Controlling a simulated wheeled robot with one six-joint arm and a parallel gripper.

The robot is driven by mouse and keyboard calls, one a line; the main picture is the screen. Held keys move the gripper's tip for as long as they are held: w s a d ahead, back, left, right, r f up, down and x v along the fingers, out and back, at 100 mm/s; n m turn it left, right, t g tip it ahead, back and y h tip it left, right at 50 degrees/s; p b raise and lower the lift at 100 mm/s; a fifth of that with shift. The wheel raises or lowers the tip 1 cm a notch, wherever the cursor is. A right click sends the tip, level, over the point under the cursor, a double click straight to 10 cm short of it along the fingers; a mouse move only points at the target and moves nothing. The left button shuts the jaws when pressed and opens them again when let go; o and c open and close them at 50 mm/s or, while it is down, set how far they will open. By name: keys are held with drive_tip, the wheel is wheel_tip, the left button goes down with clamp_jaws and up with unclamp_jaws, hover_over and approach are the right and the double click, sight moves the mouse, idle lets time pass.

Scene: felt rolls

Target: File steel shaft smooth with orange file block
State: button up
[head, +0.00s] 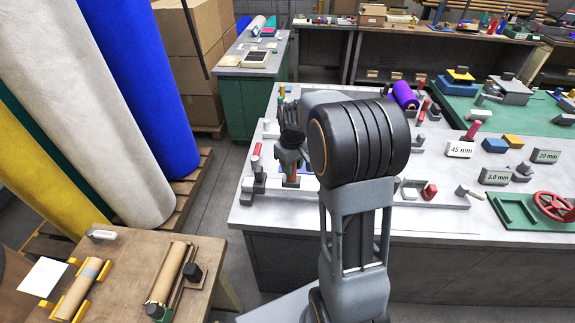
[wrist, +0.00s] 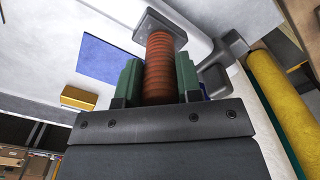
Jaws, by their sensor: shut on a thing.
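My gripper (head: 291,174) is over the left part of the grey bench, pointing down. In the wrist view its green fingers (wrist: 158,82) are shut on an orange-brown ribbed piece, which looks like the orange file block (wrist: 159,65). A grey plate (wrist: 157,27) shows at its far end; I cannot tell whether they are joined. A grey rounded part on a block (wrist: 234,44) stands just right of the fingers. I cannot tell whether it is the steel shaft, or whether the held piece touches anything.
A blue patch (wrist: 104,59) and a yellow block (wrist: 79,98) lie left of the fingers in the wrist view. The bench (head: 246,208) also holds a purple roll (head: 404,95) and small fixtures. A wooden table (head: 124,251) with rolls stands at lower left. Tall felt rolls (head: 92,105) stand behind it.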

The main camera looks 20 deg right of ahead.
drive_tip(key=shift+w+a, duration=0.1)
idle(0.3)
drive_tip(key=shift+w+a+f, duration=0.1)
drive_tip(key=shift+w+a, duration=0.15)
drive_tip(key=shift+a, duration=0.25)
drive_tip(key=shift+w+a, duration=0.2)
drive_tip(key=shift+a, duration=0.25)
drive_tip(key=shift+s+d, duration=0.15)
drive_tip(key=shift+d+r+p, duration=0.2)
drive_tip(key=shift+r+p, duration=0.45)
drive_tip(key=shift+r, duration=0.2)
drive_tip(key=shift+r, duration=0.1)
